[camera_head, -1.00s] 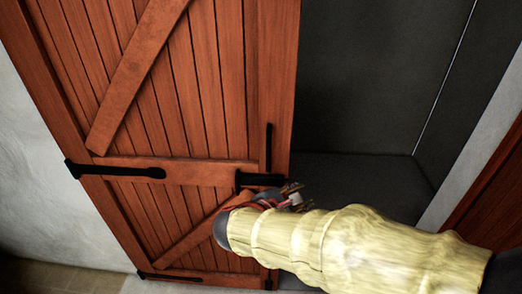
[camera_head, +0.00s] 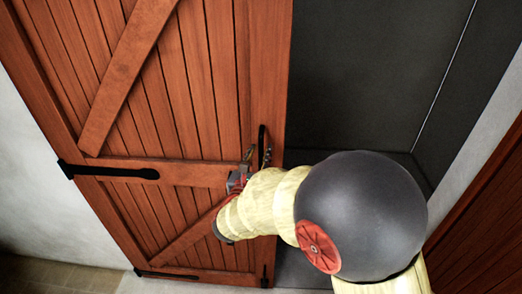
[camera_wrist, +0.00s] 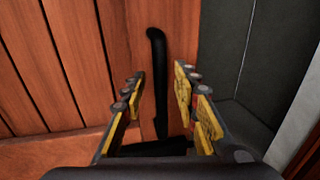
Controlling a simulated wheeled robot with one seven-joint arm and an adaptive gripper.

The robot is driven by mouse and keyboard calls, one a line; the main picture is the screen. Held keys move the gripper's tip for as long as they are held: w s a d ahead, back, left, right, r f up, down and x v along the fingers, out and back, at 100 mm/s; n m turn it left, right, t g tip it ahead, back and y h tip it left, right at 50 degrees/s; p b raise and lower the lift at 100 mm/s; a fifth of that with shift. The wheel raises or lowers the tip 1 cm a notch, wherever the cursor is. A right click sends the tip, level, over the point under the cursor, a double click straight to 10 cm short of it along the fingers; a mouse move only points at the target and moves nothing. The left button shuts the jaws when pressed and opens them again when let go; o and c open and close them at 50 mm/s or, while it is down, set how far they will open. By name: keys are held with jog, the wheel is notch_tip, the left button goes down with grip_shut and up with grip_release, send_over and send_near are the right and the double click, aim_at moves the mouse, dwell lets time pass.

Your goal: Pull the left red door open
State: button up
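The left red door (camera_head: 205,80) is red-brown planks with black hinges and stands partly open, a dark interior showing to the right of its edge. Its black upright handle (camera_head: 262,138) is near that edge. It also shows in the wrist view (camera_wrist: 157,60). My gripper (camera_head: 255,157) is at the lower part of the handle, partly hidden by my arm. In the wrist view, my gripper (camera_wrist: 159,80) is open, with its yellow-padded fingers apart on either side of the handle. I see gaps between fingers and handle; contact is not clear.
The dark grey interior (camera_head: 365,70) lies open right of the door. A pale wall post (camera_head: 482,140) and another red door (camera_head: 480,225) are at the right. A white wall (camera_head: 35,195) is at the left.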

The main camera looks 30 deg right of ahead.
jog(key=shift+x, duration=0.9)
jog(key=shift+c, duration=1.4)
grip_shut()
